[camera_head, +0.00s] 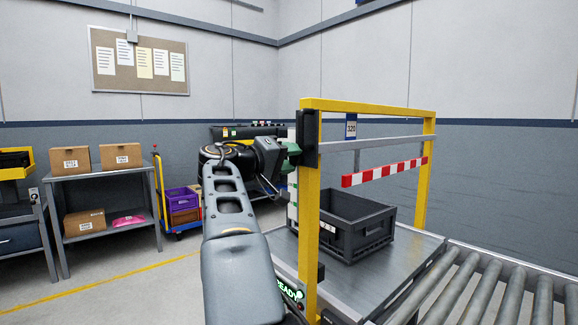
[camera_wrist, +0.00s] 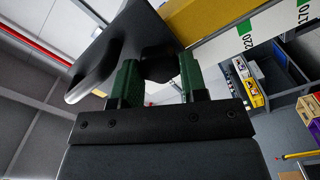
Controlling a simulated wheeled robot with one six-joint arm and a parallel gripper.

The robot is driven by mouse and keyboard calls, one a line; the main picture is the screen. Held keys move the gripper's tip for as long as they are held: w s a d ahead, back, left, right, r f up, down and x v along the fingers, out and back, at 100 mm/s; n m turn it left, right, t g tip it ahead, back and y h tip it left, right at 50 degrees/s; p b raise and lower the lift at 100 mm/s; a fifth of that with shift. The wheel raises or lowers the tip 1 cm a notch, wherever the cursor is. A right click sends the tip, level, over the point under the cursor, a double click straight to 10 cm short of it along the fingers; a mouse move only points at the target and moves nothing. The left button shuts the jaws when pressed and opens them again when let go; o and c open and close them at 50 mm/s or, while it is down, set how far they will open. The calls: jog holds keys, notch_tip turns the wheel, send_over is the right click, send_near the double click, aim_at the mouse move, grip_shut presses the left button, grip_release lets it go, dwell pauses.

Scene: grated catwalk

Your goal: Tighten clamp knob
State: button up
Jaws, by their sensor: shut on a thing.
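The black clamp (camera_head: 308,140) sits on the near yellow post of the gate frame, at the left end of a grey crossbar. In the wrist view its dark body (camera_wrist: 100,60) fills the upper left, beside the yellow post (camera_wrist: 195,18). My gripper (camera_head: 288,158) reaches the clamp's left side in the head view. In the wrist view its green fingers (camera_wrist: 158,80) are shut on the black clamp knob (camera_wrist: 158,67), one on each side. The knob is mostly hidden in the head view. Its tightness cannot be told.
A white-and-green scale strip (camera_wrist: 250,32) runs along the post. A red-white striped bar (camera_head: 385,172) hangs below the crossbar (camera_head: 375,142). A dark crate (camera_head: 340,240) stands beneath on the metal table, with a roller conveyor (camera_head: 490,290) at right. A shelf with boxes stands left.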

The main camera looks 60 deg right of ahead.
jog(key=shift+m, duration=0.3)
dwell(0.4)
jog(key=o, duration=0.9)
jog(key=shift+r, duration=0.1)
